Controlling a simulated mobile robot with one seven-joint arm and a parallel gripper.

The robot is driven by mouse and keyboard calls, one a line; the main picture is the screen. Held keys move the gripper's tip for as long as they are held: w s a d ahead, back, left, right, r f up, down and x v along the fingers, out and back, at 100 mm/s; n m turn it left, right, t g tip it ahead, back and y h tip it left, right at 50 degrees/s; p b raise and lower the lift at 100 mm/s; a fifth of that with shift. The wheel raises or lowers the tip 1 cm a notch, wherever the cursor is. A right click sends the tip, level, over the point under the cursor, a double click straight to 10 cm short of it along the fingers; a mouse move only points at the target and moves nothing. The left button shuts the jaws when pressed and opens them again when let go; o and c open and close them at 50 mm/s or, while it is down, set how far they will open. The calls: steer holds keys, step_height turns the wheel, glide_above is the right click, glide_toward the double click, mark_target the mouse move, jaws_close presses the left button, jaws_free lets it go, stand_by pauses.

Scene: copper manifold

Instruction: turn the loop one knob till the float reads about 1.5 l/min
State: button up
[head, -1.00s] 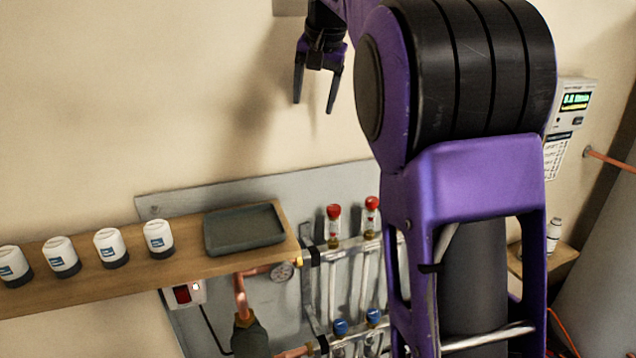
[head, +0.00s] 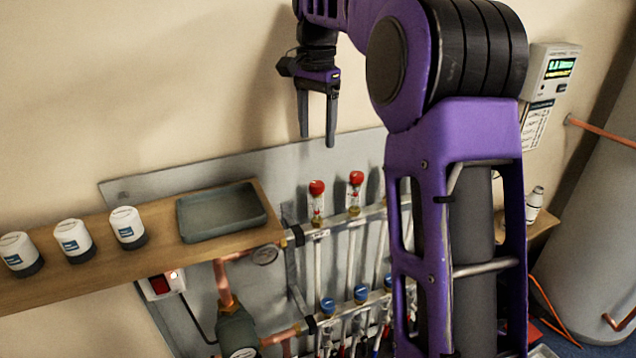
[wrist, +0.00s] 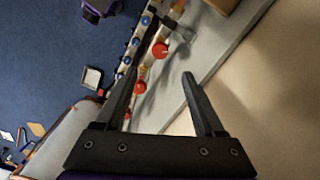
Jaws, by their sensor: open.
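The manifold has red-topped flow meters on its upper bar; the leftmost red knob (head: 317,187) and the one beside it (head: 355,178) stand clear in the head view. Blue knobs (head: 327,305) sit on the lower bar. I cannot tell which knob is loop one, and the float readings are too small to read. My gripper (head: 318,142) points down, open and empty, above the red knobs and apart from them. In the wrist view my gripper (wrist: 160,90) shows spread fingers, with a red knob (wrist: 160,49) beyond them and another (wrist: 141,73) near the left finger. My arm hides the manifold's right part.
A wooden shelf (head: 90,270) with white capped actuators (head: 73,240) and a dark tray (head: 222,212) juts out at left. A pump (head: 237,330) and copper pipe lie below it. A display box (head: 552,72) and a grey tank (head: 600,230) stand at right.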

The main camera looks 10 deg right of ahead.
mark_target(317, 183)
step_height(317, 183, down, 12)
steer(key=shift+r+b, duration=0.25)
steer(key=shift+b, duration=0.85)
jaws_close()
